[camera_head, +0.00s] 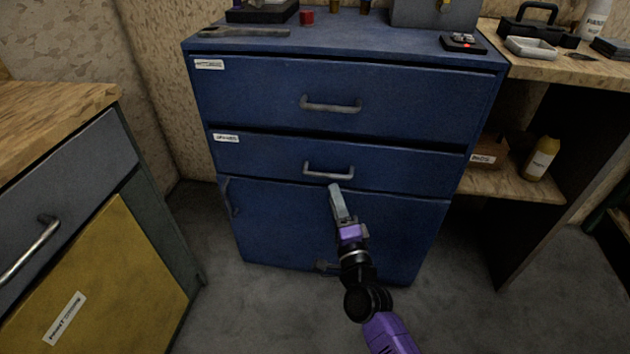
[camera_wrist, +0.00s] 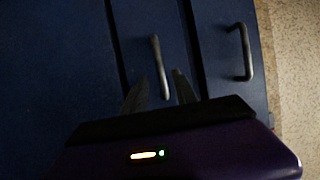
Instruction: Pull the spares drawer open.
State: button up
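A blue cabinet (camera_head: 340,225) stands ahead with two drawers above a lower door. The middle drawer (camera_head: 400,168) looks shut. Its small white label (camera_head: 226,138) is too small to read surely, but may say spares. Its grey bar handle (camera_head: 328,170) also shows in the wrist view (camera_wrist: 159,66). My gripper (camera_head: 335,188) is just below and in front of this handle in the head view. In the wrist view my gripper (camera_wrist: 159,92) has its two fingers spread, with the handle showing between and just beyond their tips. I cannot tell whether they touch it. Nothing is held.
The top drawer (camera_head: 265,95), with its own handle (camera_head: 330,104), looks shut. A yellow-doored cabinet (camera_head: 120,270) stands close at left. A wooden shelf unit (camera_head: 550,65) with a bottle (camera_head: 541,158) stands at right. The grey floor (camera_head: 260,310) before the blue cabinet looks clear.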

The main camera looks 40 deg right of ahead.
aim_at(327, 174)
jog(key=shift+x, duration=3.85)
jog(key=shift+a, duration=0.1)
grip_shut()
